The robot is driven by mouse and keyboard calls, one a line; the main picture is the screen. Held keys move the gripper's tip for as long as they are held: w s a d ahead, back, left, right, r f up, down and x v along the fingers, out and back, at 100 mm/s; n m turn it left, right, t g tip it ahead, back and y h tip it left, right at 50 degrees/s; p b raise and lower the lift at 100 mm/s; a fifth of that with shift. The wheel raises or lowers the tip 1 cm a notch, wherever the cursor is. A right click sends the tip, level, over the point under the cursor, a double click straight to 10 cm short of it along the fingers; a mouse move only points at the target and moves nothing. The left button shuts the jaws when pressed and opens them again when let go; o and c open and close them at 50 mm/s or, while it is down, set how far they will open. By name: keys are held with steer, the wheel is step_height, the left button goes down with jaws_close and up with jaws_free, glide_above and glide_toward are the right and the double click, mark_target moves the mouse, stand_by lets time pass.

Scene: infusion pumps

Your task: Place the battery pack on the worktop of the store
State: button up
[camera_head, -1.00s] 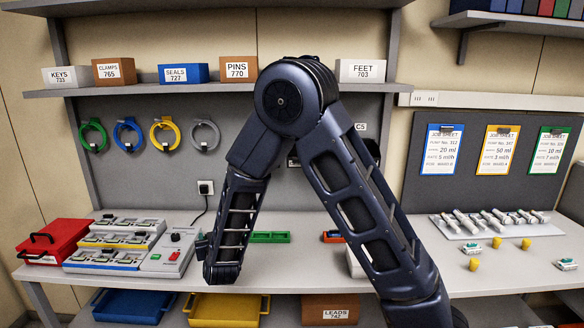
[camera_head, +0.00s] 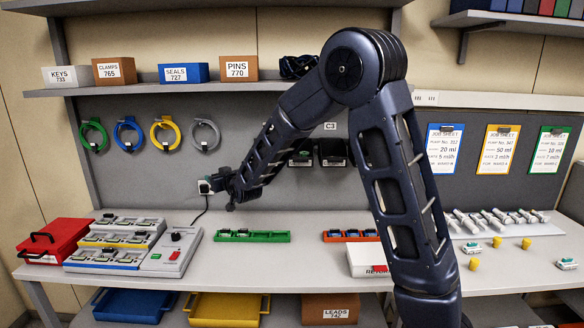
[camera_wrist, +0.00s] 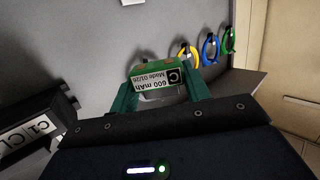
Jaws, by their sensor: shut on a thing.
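My gripper (camera_wrist: 161,88) is shut on a green battery pack (camera_wrist: 158,74). The pack's white label reads "600 mAh" with a large C, upside down in the wrist view. In the head view my gripper (camera_head: 218,185) is near the back panel, beside the wall socket, above the worktop (camera_head: 275,268). The pack cannot be made out clearly there. The grey worktop runs below, with a bare strip along its front.
On the worktop stand a red case (camera_head: 57,241), a charging station (camera_head: 115,245), a control box (camera_head: 170,252), a green tray (camera_head: 253,238) and an orange-red tray (camera_head: 352,236) of packs. A white box (camera_head: 366,260) is partly behind my arm. Coloured cable loops (camera_head: 127,134) hang behind.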

steer(key=shift+s+a+m+t+h, duration=0.15)
steer(key=shift+s+m+t+h, duration=0.15)
steer(key=shift+s, duration=0.45)
steer(key=s+d+f+m+t+h, duration=0.1)
steer(key=s+m+t+h, duration=0.1)
steer(key=s+h, duration=0.15)
steer(key=m+t+h, duration=0.1)
steer(key=m+h, duration=0.4)
steer(key=h, duration=0.1)
glide_above(240, 269)
step_height(240, 269, down, 5)
step_height(240, 269, down, 19)
steer(key=shift+f, duration=0.2)
steer(key=shift+f, duration=0.1)
steer(key=o, duration=1.1)
